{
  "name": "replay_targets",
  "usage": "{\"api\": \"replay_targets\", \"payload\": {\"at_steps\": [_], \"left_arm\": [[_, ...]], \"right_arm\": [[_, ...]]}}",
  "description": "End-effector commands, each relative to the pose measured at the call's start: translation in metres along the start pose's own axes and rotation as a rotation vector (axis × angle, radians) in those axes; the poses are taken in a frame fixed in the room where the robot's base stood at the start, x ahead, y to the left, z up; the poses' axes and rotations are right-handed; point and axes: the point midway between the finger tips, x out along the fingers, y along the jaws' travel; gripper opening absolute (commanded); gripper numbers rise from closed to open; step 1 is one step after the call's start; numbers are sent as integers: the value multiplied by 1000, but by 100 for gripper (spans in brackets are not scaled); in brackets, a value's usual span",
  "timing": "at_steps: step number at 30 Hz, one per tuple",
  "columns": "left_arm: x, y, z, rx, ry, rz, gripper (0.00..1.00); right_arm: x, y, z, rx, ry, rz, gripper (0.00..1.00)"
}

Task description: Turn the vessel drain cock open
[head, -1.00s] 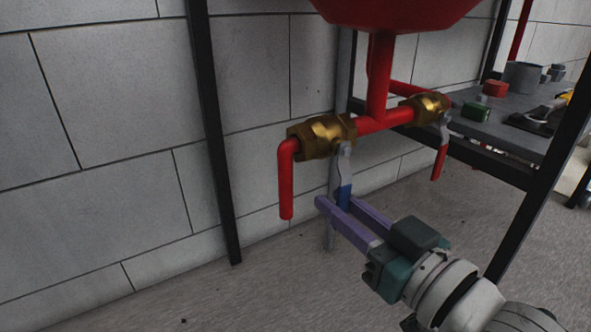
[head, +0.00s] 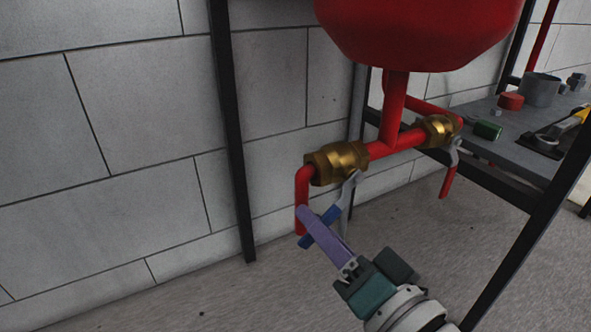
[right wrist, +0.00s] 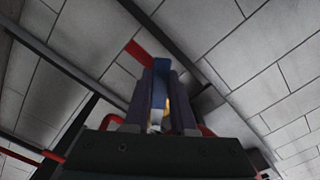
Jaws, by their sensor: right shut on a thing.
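The nearer brass cock (head: 337,162) sits on the red pipe under the red vessel (head: 415,30). Its lever has a grey arm (head: 349,190) and a blue grip (head: 331,214). The lever slants down to the left, its end close to the red outlet pipe (head: 302,190). My right gripper (head: 318,231) is shut on the blue grip, its purple fingers crossing it. In the right wrist view the blue grip (right wrist: 160,82) stands between the two fingers (right wrist: 161,104). My left gripper is out of view.
A second brass cock (head: 437,130) with a grey lever is further right on the same pipe. A dark frame post (head: 232,130) stands at left before the block wall. A grey shelf (head: 515,148) at right holds several items. The floor below is clear.

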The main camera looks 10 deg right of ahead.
Motion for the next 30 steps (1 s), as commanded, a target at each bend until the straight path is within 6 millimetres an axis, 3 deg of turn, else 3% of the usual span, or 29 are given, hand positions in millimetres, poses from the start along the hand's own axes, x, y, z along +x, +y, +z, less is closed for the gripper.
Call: {"api": "replay_targets", "payload": {"at_steps": [18,30], "left_arm": [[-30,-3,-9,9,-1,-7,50],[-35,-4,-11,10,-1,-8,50]], "right_arm": [[0,-39,-11,531,-1,-1,0],[0,-47,-17,680,0,-1,0]]}}
